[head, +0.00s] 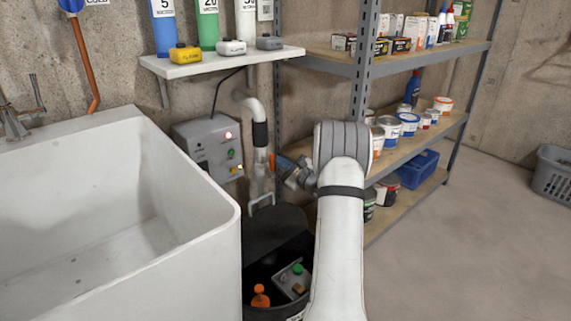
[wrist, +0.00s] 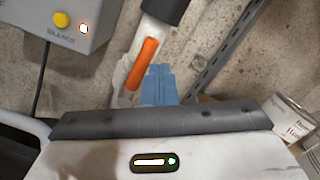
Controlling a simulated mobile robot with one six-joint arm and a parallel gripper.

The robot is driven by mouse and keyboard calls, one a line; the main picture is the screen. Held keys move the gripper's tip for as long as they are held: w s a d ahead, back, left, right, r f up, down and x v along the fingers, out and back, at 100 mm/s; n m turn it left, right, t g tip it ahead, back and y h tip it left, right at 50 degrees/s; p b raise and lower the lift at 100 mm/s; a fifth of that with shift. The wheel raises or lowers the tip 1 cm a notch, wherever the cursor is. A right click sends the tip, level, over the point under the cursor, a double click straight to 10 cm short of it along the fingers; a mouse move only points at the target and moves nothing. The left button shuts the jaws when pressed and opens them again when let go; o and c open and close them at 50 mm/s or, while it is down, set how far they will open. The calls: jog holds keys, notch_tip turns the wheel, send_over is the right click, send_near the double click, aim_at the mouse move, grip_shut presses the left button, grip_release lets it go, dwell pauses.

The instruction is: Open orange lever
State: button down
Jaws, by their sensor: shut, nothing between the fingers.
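The orange lever (wrist: 142,64) sits on a pale pipe (wrist: 150,28) below a dark collar in the wrist view. It lies roughly along the pipe, slanting down to the left. In the head view only a small orange bit of it (head: 272,160) shows beside the pipe. My gripper (wrist: 160,72) has blue fingers, shut with nothing between them. The fingertips are just right of the lever's lower part in the wrist view; I cannot tell whether they touch it. In the head view my gripper (head: 281,163) is partly hidden by my wrist.
A grey control box (head: 208,146) is on the wall left of the pipe. A white sink (head: 225,215) stands at the left, a black bin (head: 262,232) below the pipe. A metal shelf unit (head: 358,75) with cans stands close to the right. Open floor lies farther right.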

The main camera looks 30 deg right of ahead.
jog(key=shift+a, duration=0.15)
dwell(0.4)
jog(key=s+d+p, duration=0.2)
jog(key=s+d, duration=0.4)
jog(key=s, duration=0.4)
dwell(0.6)
